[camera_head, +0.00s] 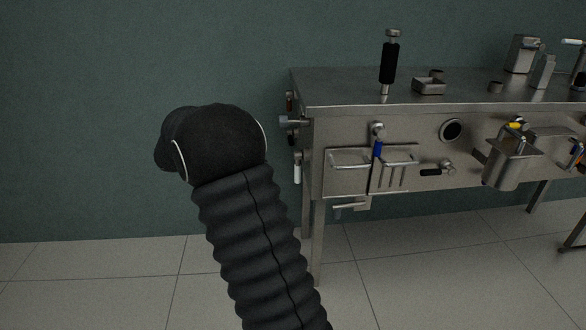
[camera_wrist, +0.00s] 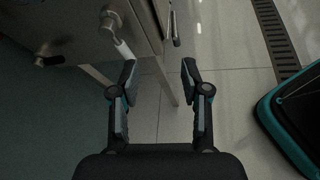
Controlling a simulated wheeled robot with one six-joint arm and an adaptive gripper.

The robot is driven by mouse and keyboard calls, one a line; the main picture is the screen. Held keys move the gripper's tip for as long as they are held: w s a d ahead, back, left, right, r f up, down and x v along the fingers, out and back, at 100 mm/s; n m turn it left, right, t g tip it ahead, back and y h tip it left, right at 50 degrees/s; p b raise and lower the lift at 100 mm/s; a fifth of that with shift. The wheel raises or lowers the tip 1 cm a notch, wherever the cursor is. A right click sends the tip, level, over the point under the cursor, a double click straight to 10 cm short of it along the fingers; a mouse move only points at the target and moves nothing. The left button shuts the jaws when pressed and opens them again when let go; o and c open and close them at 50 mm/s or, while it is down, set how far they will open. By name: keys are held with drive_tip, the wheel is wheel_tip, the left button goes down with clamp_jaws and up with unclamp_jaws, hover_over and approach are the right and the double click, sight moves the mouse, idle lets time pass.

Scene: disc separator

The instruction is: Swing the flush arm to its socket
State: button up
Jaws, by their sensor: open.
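My gripper (camera_wrist: 159,72) is open and empty in the wrist view, with its fingers apart above the floor. A lever with a white grip (camera_wrist: 124,48) on a round metal hub is near its left fingertip; I cannot tell if they touch. In the head view a white-gripped lever (camera_head: 298,168) hangs on the left end of the steel bench (camera_head: 350,88). A jointed fitting with a pale tip (camera_head: 573,41) stands at the bench's far right, cut off. I cannot tell which part is the flush arm or which is its socket. My gripper is out of the head view.
The bench front carries a blue-handled valve (camera_head: 377,148), a wire rack (camera_head: 395,165), a round port (camera_head: 451,131) and a metal bin (camera_head: 511,160). A black-gripped lever (camera_wrist: 48,61) shows left in the wrist view. A floor grate (camera_wrist: 275,38) lies right; the floor between is clear.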

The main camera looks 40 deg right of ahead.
sight(298, 166)
drive_tip(key=w+d+f+n+g+h, duration=0.2)
drive_tip(key=w+d+f+n+h, duration=0.15)
drive_tip(key=w+f, duration=0.35)
drive_tip(key=shift+m+h, duration=0.35)
drive_tip(key=x, duration=0.8)
drive_tip(key=b+x, duration=0.1)
drive_tip(key=x, duration=0.3)
drive_tip(key=shift+w+d+r, duration=0.2)
drive_tip(key=shift+d+r, duration=0.15)
drive_tip(key=shift+d, duration=0.05)
clamp_jaws()
